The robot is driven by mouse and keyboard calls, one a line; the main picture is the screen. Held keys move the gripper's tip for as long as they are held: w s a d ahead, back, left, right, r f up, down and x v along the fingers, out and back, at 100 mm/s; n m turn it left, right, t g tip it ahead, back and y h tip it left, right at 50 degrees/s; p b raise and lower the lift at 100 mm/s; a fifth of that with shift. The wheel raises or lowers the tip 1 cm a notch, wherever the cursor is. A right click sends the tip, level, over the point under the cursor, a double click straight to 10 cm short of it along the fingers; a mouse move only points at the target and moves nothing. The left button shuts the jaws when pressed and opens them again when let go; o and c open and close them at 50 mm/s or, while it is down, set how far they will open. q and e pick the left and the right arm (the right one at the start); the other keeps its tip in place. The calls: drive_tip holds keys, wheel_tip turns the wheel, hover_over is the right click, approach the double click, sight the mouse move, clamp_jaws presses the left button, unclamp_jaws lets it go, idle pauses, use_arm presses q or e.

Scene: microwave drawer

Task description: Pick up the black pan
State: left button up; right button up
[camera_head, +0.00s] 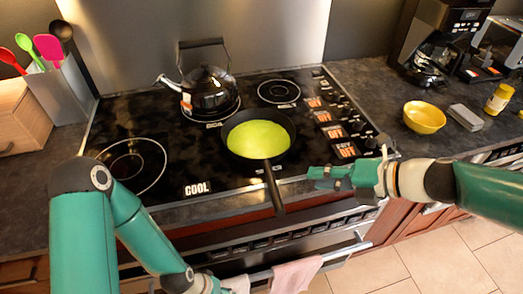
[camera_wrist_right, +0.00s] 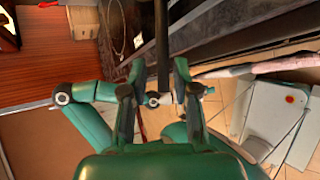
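The black pan (camera_head: 232,148) sits on the stovetop, with a yellow-green surface inside it. Its dark handle (camera_head: 273,188) points toward the front edge of the stove. My right gripper (camera_head: 318,175) is open and empty to the right of the handle, its fingers pointing left at it with a gap between. In the right wrist view, the handle (camera_wrist_right: 162,40) appears in line between the two open fingers of my right gripper (camera_wrist_right: 160,72). My left arm is at the lower left of the head view; its wrist end is at the bottom edge and its fingers cannot be made out.
A dark kettle (camera_head: 209,90) stands on the burner behind the pan. A utensil holder (camera_head: 58,98) is at the far left. A yellow bowl (camera_head: 424,117) and a coffee machine (camera_head: 440,45) are on the right counter. A pink towel (camera_head: 296,275) hangs on the oven front.

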sight(269, 177)
drive_tip(key=b+x, duration=0.3)
drive_tip(key=x, duration=1.2)
drive_tip(key=shift+w+f, duration=0.2)
drive_tip(key=shift+c, duration=0.2)
drive_tip(key=shift+d, duration=0.1)
clamp_jaws()
drive_tip(key=shift+r, duration=0.1)
